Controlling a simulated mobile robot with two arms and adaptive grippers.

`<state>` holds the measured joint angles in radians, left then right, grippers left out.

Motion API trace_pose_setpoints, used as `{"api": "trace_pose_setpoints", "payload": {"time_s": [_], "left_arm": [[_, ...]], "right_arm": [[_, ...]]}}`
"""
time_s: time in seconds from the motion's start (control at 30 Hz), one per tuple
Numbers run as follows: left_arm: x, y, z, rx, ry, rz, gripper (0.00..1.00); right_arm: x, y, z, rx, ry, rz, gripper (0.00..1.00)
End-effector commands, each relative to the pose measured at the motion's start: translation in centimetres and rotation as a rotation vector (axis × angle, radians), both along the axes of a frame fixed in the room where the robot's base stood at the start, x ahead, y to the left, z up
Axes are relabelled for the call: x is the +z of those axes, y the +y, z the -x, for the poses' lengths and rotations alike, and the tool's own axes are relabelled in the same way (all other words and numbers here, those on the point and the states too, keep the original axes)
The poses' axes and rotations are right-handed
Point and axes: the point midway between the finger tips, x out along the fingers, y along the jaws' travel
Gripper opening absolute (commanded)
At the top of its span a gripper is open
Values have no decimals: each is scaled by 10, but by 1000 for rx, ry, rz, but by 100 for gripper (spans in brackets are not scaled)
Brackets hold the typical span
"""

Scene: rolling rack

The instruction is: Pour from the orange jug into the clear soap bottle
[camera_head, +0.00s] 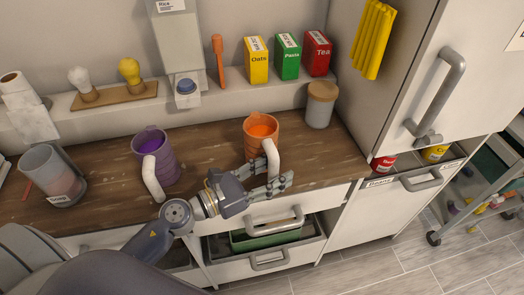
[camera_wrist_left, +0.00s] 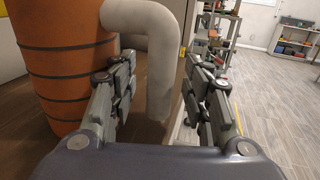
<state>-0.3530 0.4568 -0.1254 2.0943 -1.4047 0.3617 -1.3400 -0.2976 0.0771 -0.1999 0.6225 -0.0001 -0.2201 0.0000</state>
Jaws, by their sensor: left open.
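The orange jug (camera_head: 256,146) stands upright on the wooden counter with orange contents, its white handle (camera_head: 271,160) toward the counter's front edge. My left gripper (camera_head: 281,180) is at the handle. In the left wrist view the open fingers (camera_wrist_left: 162,108) lie on either side of the handle (camera_wrist_left: 155,50), with gaps showing, and the jug body (camera_wrist_left: 68,70) is at the left. My right gripper is not in view.
A purple jug (camera_head: 163,158) with a white handle stands between the clear container and the orange jug. A lidded canister (camera_head: 320,106) stands to the right of the orange jug. An open drawer (camera_head: 268,255) juts out below the counter (camera_head: 218,150).

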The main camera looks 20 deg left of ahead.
Motion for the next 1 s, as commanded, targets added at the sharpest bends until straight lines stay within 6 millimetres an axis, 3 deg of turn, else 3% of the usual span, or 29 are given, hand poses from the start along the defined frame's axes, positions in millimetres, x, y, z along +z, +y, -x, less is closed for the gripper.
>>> {"api": "trace_pose_setpoints", "payload": {"time_s": [0.13,0.33,0.77,1.0], "left_arm": [[-1,0,0,0,0,0,44],[-1,0,0,0,0,0,0],[4,0,0,0,-4,-2,0],[31,0,0,-2,-5,-3,0]], "right_arm": [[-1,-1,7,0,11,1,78],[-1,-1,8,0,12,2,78],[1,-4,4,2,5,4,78],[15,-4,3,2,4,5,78]]}}
